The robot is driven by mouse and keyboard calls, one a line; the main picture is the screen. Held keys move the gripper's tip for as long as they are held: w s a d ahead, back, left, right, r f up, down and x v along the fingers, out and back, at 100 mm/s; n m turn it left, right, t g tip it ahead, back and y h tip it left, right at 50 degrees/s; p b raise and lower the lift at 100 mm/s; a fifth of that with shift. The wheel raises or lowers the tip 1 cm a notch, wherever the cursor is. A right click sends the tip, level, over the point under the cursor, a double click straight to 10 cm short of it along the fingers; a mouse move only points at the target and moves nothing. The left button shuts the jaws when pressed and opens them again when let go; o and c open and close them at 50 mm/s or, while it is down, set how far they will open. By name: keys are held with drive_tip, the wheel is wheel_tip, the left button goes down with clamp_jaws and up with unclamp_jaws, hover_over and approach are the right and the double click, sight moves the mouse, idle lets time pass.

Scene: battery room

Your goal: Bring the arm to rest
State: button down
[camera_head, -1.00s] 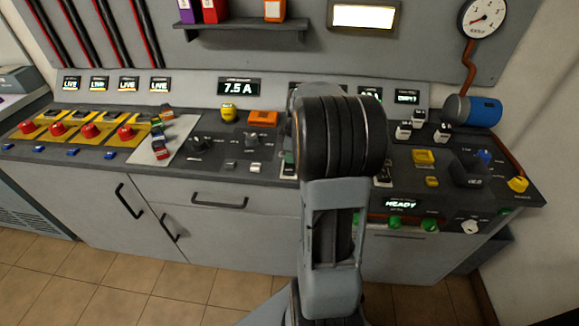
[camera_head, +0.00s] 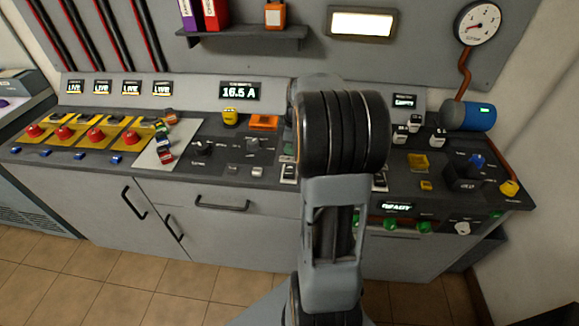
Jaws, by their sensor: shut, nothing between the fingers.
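My arm (camera_head: 343,135) stands upright in the middle of the head view, with a thick black ringed joint at the top and a grey link below it. It hides part of the console behind it. My gripper does not show; I cannot see its fingers.
A grey console (camera_head: 200,185) spans the view, with red buttons (camera_head: 64,133) at left and an ammeter display (camera_head: 240,92) reading 16.5 A. A blue cylinder (camera_head: 468,116) and a gauge (camera_head: 478,23) are at right. Tiled floor (camera_head: 95,265) is clear at lower left.

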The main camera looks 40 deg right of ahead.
drive_tip(key=shift+r, duration=0.65)
drive_tip(key=shift+f+m, duration=0.15)
drive_tip(key=shift+m, duration=0.95)
drive_tip(key=s+m, duration=0.1)
drive_tip(key=a+f+m, duration=0.1)
drive_tip(key=m, duration=0.1)
drive_tip(key=s+m, duration=0.1)
drive_tip(key=shift+s+a+f+m+p, duration=0.25)
drive_tip(key=shift+s+a+m+p, duration=0.05)
drive_tip(key=shift+a+m, duration=0.1)
drive_tip(key=s+a+r, duration=0.2)
drive_tip(key=s+a, duration=0.1)
drive_tip(key=a, duration=0.3)
drive_tip(key=s+a+r+m+t+h+p, duration=0.1)
drive_tip(key=s+a+r, duration=0.1)
drive_tip(key=a, duration=0.5)
drive_tip(key=s+a+r+m+t+p, duration=0.1)
drive_tip(key=s+a+r, duration=0.1)
drive_tip(key=s+a, duration=0.2)
drive_tip(key=shift+s+a+r, duration=0.35)
drive_tip(key=shift+a, duration=0.8)
